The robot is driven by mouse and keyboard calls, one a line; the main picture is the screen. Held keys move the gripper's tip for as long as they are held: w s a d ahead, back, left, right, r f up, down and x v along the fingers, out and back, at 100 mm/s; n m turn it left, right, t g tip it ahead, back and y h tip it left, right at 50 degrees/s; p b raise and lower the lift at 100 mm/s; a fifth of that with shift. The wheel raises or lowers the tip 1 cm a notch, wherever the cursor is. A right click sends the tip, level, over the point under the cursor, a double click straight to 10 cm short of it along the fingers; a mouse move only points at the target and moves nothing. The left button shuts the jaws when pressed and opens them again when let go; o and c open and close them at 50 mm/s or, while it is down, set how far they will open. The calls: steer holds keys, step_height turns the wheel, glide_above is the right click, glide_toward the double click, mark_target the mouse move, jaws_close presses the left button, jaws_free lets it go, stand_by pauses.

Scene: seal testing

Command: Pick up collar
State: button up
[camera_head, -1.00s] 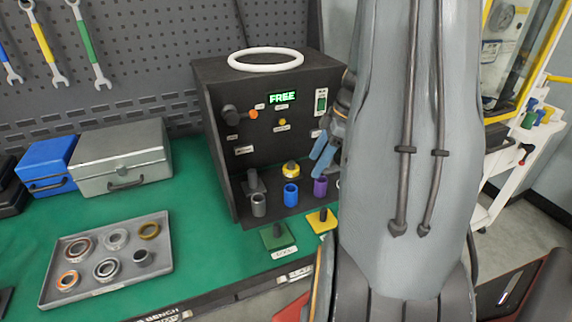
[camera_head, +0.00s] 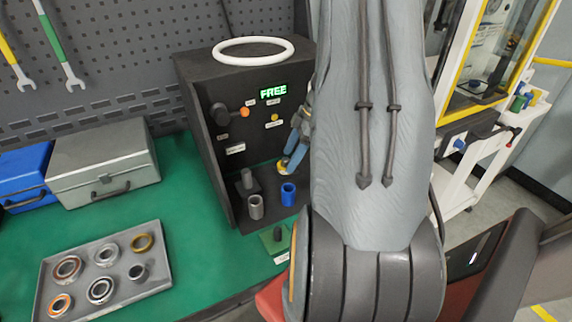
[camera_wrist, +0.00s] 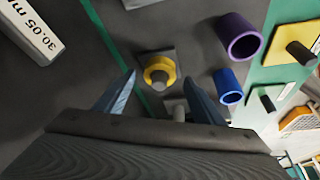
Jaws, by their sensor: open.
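A yellow ring (camera_wrist: 149,71), which looks like the collar, sits around a grey peg on a dark square plate. In the head view the yellow ring (camera_head: 282,169) is partly hidden by a finger. My gripper (camera_wrist: 160,78) is open, its blue-grey fingers on either side of the ring in the wrist view, with nothing held. I cannot tell the height gap to the ring. In the head view my gripper (camera_head: 294,150) is at the front of the black test box, mostly behind my arm.
A grey sleeve (camera_head: 256,208), a blue sleeve (camera_wrist: 227,80) and a purple sleeve (camera_wrist: 238,38) stand close by. A green plate (camera_head: 272,240) with a peg lies in front. The black box (camera_head: 200,130) rises behind. A tray (camera_head: 150,292) of rings lies at left.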

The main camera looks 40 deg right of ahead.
steer(key=shift+x, duration=1.25)
steer(key=c, duration=1.5)
steer(key=shift+r, duration=0.1)
